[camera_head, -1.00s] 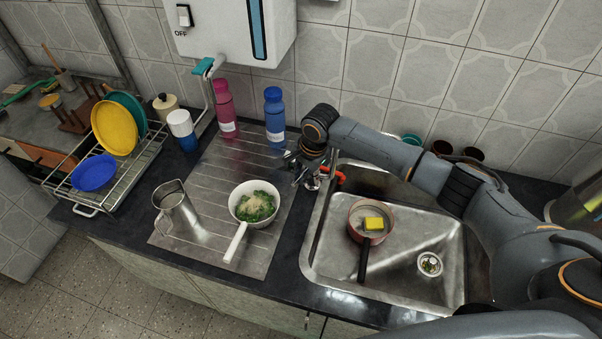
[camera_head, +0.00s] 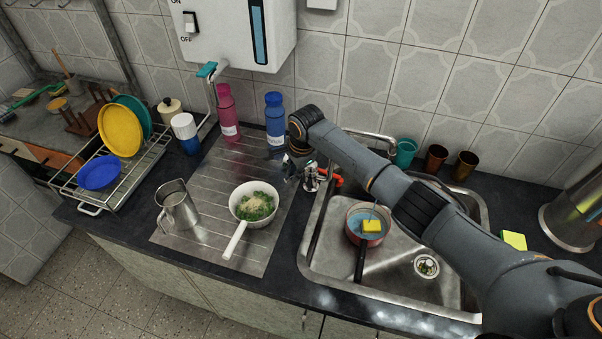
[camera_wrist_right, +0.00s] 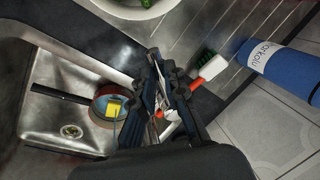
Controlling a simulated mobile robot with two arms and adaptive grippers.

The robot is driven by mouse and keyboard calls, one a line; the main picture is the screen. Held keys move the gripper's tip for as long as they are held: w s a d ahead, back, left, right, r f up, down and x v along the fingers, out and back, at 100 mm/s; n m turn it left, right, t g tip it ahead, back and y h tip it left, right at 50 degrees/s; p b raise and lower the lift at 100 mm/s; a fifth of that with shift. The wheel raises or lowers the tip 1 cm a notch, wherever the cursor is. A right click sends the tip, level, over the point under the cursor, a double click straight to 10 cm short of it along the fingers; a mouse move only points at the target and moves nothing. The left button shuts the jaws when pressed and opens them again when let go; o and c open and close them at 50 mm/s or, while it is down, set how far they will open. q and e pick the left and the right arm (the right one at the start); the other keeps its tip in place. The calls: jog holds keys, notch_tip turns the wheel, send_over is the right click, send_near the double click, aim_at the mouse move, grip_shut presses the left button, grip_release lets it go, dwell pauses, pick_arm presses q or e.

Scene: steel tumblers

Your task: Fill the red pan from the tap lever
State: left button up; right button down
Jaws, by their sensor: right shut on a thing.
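The red pan (camera_head: 352,234) sits in the sink with its black handle toward the front. Its inside looks bluish, like water, and a yellow sponge (camera_head: 372,226) is in it. The pan also shows in the right wrist view (camera_wrist_right: 97,112). The tap (camera_head: 311,178) stands at the sink's back left corner, its spout (camera_head: 372,134) partly behind my arm. My right gripper (camera_head: 297,172) is at the tap, shut on what appears to be its lever; the contact is mostly hidden. In the wrist view the gripper's fingers (camera_wrist_right: 163,82) close around a metallic part. My left gripper is out of view.
A red-and-white brush (camera_wrist_right: 207,73) lies beside the tap. A blue bottle (camera_head: 274,120) and a pink bottle (camera_head: 227,112) stand behind the drainboard (camera_head: 207,235). A white pan (camera_head: 252,202) of food and a steel jug (camera_head: 178,208) stand on it. Several cups (camera_head: 436,158) are behind the sink.

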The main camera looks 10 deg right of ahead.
jog(key=c, duration=1.4)
grip_release()
jog(key=v, duration=1.2)
jog(key=shift+d, duration=0.15)
